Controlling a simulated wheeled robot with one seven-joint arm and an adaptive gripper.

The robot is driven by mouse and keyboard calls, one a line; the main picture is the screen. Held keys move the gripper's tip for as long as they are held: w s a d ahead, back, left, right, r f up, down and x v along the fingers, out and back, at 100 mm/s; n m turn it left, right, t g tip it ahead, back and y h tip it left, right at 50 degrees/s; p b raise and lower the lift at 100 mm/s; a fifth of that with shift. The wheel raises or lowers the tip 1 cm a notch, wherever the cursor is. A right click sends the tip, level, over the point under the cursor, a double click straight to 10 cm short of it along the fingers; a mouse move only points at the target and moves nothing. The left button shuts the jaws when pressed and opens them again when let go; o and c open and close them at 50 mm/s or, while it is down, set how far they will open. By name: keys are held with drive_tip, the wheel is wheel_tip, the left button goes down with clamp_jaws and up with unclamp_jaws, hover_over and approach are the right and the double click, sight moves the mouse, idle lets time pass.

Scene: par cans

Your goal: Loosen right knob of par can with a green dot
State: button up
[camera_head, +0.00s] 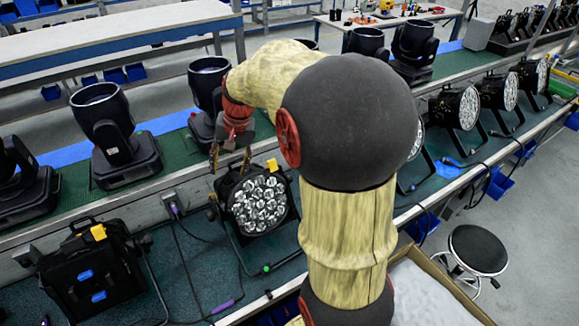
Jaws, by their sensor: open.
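A black par can (258,203) with a round face of several bright lenses stands on the lower green work surface in front of me. A yellow tag is on its top. A small green mark (266,268) shows on the cable or bracket just below it. A dark knob (212,213) shows at its picture-left side. The picture-right side is partly hidden by my arm, and I cannot make out a knob there. My gripper (229,163) is open and empty, pointing down above the can's upper left. I cannot tell whether it touches the can.
Another black par can (92,272), with blue labels and a yellow tag, stands at the lower left. Black moving-head lights (112,135) line the raised green conveyor behind. More par cans (455,105) stand at right. Cables lie across the surface. A stool (478,250) is at right.

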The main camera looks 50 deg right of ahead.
drive_tip(key=w+d+f+m+y+p, duration=0.1)
drive_tip(key=w+d+f+m+p, duration=0.3)
drive_tip(key=d, duration=0.6)
drive_tip(key=w+d+f+m+y+p, duration=0.1)
drive_tip(key=d+m+p, duration=0.1)
drive_tip(key=d+p, duration=0.65)
drive_tip(key=s+d+f+m+b, duration=0.1)
drive_tip(key=s+d+f+m, duration=0.15)
drive_tip(key=d+f, duration=0.55)
drive_tip(key=s+d+f+m, duration=0.1)
drive_tip(key=d+f+m, duration=0.3)
drive_tip(key=f, duration=0.5)
drive_tip(key=shift+n+y, duration=0.3)
drive_tip(key=shift+n, duration=0.55)
drive_tip(key=shift+d+p+x, duration=0.1)
drive_tip(key=shift+d+x, duration=0.05)
drive_tip(key=shift+x, duration=0.95)
drive_tip(key=shift+d+p+x, duration=0.15)
drive_tip(key=shift+d+x, duration=0.05)
drive_tip(key=shift+x, duration=0.9)
drive_tip(key=shift+d+p+x, duration=0.1)
drive_tip(key=shift+d+x, duration=0.05)
drive_tip(key=shift+x, duration=0.9)
drive_tip(key=shift+f, duration=0.2)
drive_tip(key=c, duration=0.4)
drive_tip(key=c, duration=0.7)
drive_tip(key=shift+c, duration=0.3)
